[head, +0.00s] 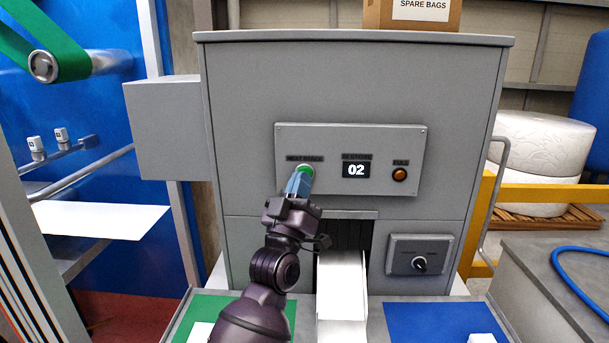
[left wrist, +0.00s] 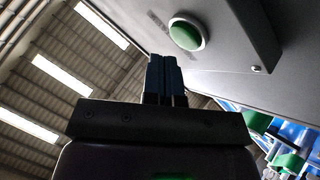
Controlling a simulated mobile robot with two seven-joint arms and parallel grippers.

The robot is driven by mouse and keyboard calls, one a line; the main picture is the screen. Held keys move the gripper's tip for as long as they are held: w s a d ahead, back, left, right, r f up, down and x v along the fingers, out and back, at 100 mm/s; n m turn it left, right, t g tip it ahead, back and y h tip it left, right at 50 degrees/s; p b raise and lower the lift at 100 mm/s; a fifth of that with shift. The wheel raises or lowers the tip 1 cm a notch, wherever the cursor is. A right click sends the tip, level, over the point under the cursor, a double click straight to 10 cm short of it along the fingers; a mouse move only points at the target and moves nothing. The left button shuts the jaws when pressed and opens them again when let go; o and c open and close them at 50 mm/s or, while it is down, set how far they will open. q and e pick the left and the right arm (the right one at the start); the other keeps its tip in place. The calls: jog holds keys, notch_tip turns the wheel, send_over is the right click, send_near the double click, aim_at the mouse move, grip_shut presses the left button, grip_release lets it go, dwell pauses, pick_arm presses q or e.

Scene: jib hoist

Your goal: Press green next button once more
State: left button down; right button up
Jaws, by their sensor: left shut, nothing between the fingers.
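The green button (head: 307,170) sits at the left of the control panel (head: 375,143) on the grey machine. My left gripper (head: 299,180) is shut and empty, its blue fingertips just in front of and below the button in the head view. In the left wrist view the green button (left wrist: 185,33) shows whole in its pale ring, above and right of the shut fingertips (left wrist: 164,60). A gap seems to lie between tips and button, though I cannot tell how wide. The display (head: 356,170) reads 02. My right gripper is not in view.
An amber lamp (head: 399,174) is at the panel's right. Below, a pale chute (head: 342,290) comes out of the machine between a green mat (head: 200,307) and a blue mat (head: 440,320). A knob box (head: 420,254) is at lower right. A spare bags box (head: 412,14) stands on top.

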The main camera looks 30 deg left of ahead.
pick_arm(q)
jog(key=shift+w, duration=0.1)
jog(key=shift+w+a, duration=0.25)
jog(key=shift+w, duration=0.05)
dwell(0.5)
